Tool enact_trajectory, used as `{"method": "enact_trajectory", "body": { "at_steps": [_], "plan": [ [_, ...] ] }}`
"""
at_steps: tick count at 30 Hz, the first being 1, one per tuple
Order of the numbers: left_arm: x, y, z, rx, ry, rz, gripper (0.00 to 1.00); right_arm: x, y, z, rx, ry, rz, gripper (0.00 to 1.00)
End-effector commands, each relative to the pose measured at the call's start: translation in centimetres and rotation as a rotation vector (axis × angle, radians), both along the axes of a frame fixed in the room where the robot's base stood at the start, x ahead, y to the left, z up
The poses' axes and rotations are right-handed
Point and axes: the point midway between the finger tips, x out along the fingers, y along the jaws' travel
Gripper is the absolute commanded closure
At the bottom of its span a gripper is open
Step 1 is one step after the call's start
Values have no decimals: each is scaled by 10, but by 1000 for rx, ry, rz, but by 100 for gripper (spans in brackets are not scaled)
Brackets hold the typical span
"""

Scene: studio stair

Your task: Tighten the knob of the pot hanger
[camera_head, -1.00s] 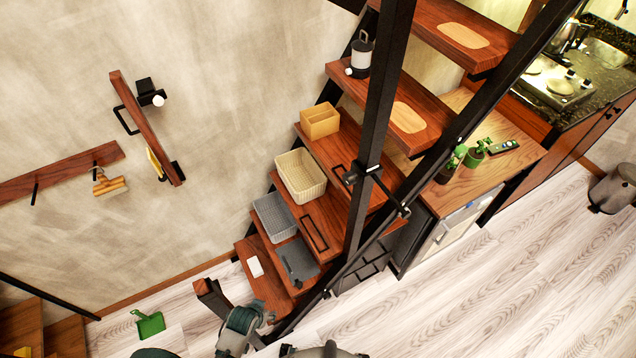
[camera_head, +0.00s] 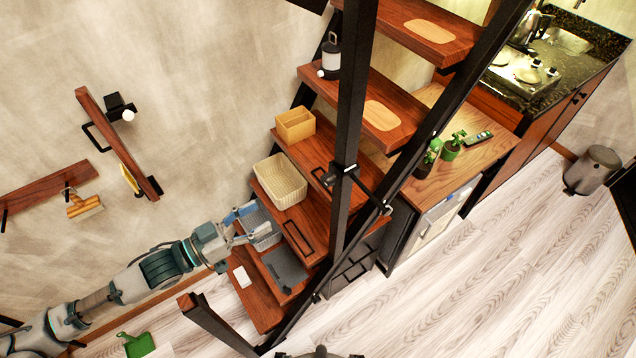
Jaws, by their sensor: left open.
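A black clamp-like bracket (camera_head: 345,178) sits on the dark stair post, with a thin black arm reaching toward the second post. It looks like the pot hanger. A small light-coloured part shows at its top, but it is too small to tell whether that is the knob. My left gripper (camera_head: 252,223) is open and empty, in front of the grey basket (camera_head: 262,229) in the picture. It is well to the left of and below the bracket, apart from it. My right gripper is not in view.
Dark stair posts (camera_head: 352,110) cross the middle of the view. The steps carry a cream basket (camera_head: 280,180), a yellow box (camera_head: 295,124) and a lantern (camera_head: 331,58). Small potted plants (camera_head: 452,147) stand on the wooden counter (camera_head: 478,165).

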Motion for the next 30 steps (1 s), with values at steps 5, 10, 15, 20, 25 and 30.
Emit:
{"method": "enact_trajectory", "body": {
  "at_steps": [5,10,15,20,25,30],
  "plan": [
    [11,-11,2,-7,-4,2,40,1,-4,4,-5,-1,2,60],
    [28,-36,3,-8,-2,-1,40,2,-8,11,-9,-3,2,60],
    [48,-65,3,-6,-2,-4,40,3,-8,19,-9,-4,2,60],
    [69,-96,3,-2,-1,-4,40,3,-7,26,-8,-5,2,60],
    [87,-121,1,1,0,-2,40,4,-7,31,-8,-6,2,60],
    [97,-132,0,1,-1,-1,40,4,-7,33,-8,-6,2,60]
  ]
}}
